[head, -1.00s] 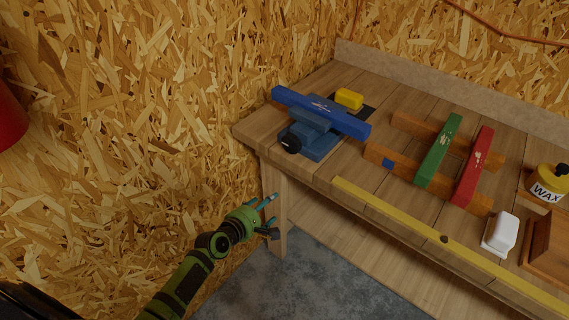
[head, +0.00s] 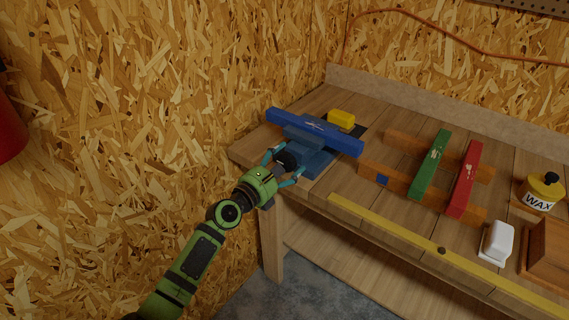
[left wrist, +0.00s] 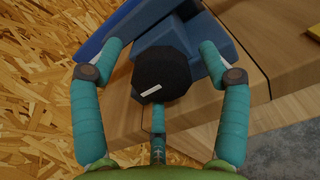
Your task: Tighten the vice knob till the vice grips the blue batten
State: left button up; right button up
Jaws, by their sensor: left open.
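The blue batten (head: 315,130) lies across the blue vice (head: 318,160) at the left end of the bench. The vice's black knob (head: 286,160) faces the front edge; it shows large in the left wrist view (left wrist: 162,76), with a white mark on its face. My left gripper (head: 281,166) is open, its teal fingers on either side of the knob. In the left wrist view the fingers (left wrist: 160,80) stand apart from the knob, with gaps on both sides. Whether the jaws touch the batten cannot be told. My right gripper is not in view.
Green (head: 430,165) and red (head: 465,180) battens lie across wooden rails to the right. A yellow strip (head: 400,232) runs along the front edge.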

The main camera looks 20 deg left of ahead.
pick_arm(q)
jog(key=c, duration=1.2)
